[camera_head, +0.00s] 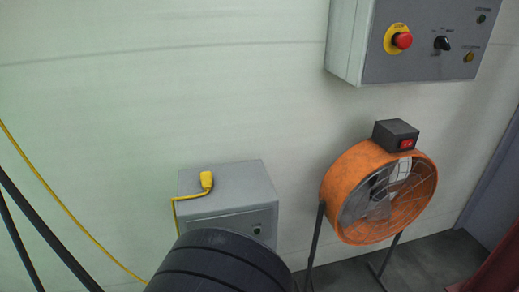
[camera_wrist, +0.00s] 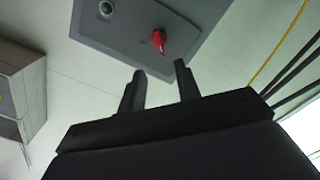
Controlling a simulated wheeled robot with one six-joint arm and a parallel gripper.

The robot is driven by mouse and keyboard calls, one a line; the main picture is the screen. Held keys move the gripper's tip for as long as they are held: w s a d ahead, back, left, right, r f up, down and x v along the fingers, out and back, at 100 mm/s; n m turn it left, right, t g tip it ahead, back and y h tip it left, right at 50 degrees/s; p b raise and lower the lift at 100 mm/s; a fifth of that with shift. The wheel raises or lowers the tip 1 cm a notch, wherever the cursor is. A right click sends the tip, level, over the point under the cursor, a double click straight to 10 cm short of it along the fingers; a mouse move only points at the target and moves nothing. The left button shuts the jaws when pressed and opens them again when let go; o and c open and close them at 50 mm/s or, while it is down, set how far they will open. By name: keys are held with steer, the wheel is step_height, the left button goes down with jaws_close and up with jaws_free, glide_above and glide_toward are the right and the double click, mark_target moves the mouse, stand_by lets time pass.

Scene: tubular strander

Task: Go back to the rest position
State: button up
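My gripper (camera_wrist: 159,68) shows in the wrist view with its two black fingers apart. Nothing is between them. Beyond the fingertips is a grey panel (camera_wrist: 165,22) with a red handle or knob (camera_wrist: 158,40) and a round green button or lamp (camera_wrist: 105,8). The fingers appear clear of the red part, but the exact gap cannot be told. My gripper is not visible in the head view.
An orange fan (camera_head: 345,181) stands right, below a wall control box (camera_head: 346,42) with a red emergency button (camera_head: 402,40). A low grey cabinet (camera_head: 238,178) bears a yellow plug (camera_head: 207,180). Yellow and black cables run at left. Floor shows at lower right.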

steer(key=w+a+m+b, duration=0.1)
steer(key=w+m+b, duration=0.2)
steer(key=w+m, duration=0.5)
steer(key=shift+w+a+m, duration=0.2)
steer(key=shift+a+m, duration=0.05)
steer(key=shift+m, duration=1.85)
steer(key=shift+s, duration=0.1)
